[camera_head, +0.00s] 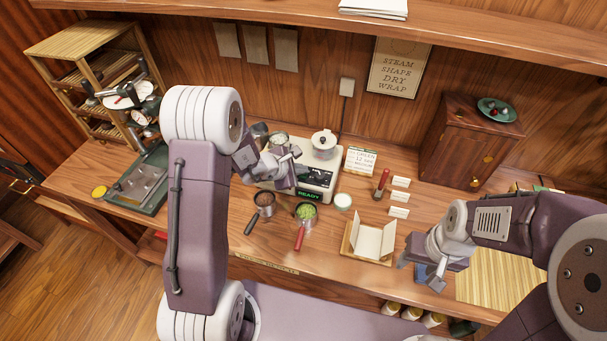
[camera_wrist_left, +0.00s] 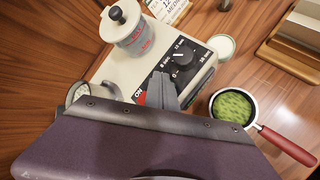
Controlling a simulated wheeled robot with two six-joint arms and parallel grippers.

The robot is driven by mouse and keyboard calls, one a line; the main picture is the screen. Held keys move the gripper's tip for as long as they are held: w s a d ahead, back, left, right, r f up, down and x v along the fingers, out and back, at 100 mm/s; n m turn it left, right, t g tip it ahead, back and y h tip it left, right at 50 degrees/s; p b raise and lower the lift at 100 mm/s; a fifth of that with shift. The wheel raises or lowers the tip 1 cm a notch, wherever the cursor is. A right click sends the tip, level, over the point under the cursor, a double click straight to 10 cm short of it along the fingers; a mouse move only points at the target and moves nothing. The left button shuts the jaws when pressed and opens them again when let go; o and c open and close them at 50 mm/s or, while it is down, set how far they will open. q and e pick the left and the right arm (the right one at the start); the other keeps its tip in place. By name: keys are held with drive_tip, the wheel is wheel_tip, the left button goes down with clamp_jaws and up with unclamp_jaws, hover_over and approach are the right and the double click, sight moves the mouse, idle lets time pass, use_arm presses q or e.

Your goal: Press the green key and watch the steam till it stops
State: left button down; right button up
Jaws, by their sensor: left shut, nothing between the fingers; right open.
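The pale steamer (camera_head: 319,176) stands at the back middle of the counter, with a lit green "READY" display (camera_head: 308,195). A lidded metal pot (camera_head: 324,143) sits on it; the pot also shows in the left wrist view (camera_wrist_left: 131,32). My left gripper (camera_head: 291,168) is shut and empty over the steamer's front panel. In the left wrist view its fingertips (camera_wrist_left: 161,80) are beside the black dial (camera_wrist_left: 183,60) and a red "ON" mark (camera_wrist_left: 139,96). I cannot make out a green key; the fingers cover part of the panel. No steam shows. My right gripper (camera_head: 420,271) is open near the front edge.
A dark-handled cup (camera_head: 264,200) and a red-handled cup of green leaf (camera_head: 305,212) stand before the steamer. A small white-topped jar (camera_head: 343,201) and an open wrapper on a wooden stand (camera_head: 369,242) are to the right. A wooden cabinet (camera_head: 466,140) stands at the back right.

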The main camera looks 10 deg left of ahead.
sight(301, 176)
use_arm(q)
drive_tip(key=shift+f, duration=0.15)
idle(0.4)
drive_tip(key=shift+r+p, duration=0.3)
drive_tip(key=shift+r, duration=0.6)
drive_tip(key=shift+r, duration=0.1)
drive_tip(key=shift+r+p, duration=1.75)
drive_tip(key=shift+r, duration=0.7)
